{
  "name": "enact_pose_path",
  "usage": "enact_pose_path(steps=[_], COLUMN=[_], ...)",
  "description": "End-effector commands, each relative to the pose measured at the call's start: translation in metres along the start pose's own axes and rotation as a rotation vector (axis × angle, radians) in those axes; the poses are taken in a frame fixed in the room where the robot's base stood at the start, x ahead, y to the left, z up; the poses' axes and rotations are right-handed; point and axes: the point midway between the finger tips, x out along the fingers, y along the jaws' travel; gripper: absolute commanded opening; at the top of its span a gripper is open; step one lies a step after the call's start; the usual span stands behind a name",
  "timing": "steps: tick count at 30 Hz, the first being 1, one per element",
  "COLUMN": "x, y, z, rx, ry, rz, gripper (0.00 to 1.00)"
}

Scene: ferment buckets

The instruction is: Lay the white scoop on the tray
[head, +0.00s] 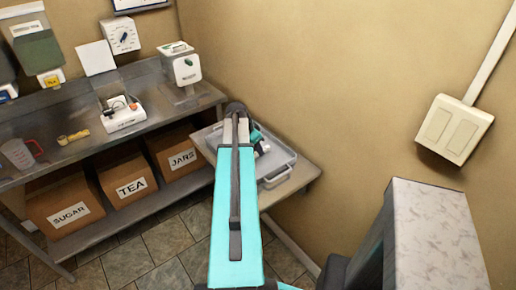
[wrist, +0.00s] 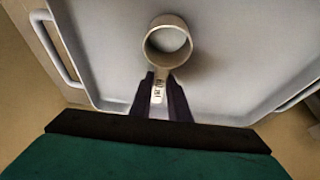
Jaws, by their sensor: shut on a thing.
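The pale scoop (wrist: 149,46) shows in the wrist view as a round cup with a short handle bearing small print. My gripper (wrist: 160,80) is shut on the handle, one dark finger on each side. The scoop is over the grey tray (wrist: 245,60), with the cup pointing away from my gripper. I cannot tell whether the scoop touches the tray floor. In the head view the tray (head: 281,161) sits on the metal side table, partly hidden by my arm. The scoop cannot be made out there.
The tray's visible floor around the scoop is bare, with raised handles at its sides. Left of it is a metal bench with a white scale (head: 122,117), a measuring jug (head: 17,154) and a white device (head: 181,68). Labelled boxes (head: 130,188) stand below. Walls bound the corner.

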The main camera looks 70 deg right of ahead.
Motion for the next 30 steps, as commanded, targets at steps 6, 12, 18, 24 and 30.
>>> enact_pose_path(steps=[6,12,18,24,30], x=[0.002,0.003,0.002,0.0,-0.009], y=[0.0,0.0,0.0,0.0,0.0], z=[0.001,0.001,0.001,0.0,0.001], rx=[0.0,0.0,-0.001,-0.001,-0.001], ry=[0.0,0.0,0.0,0.0,0.0], rz=[0.0,0.0,0.0,0.0,-0.001], gripper=[0.0,0.35,0.35,0.35,0.35])
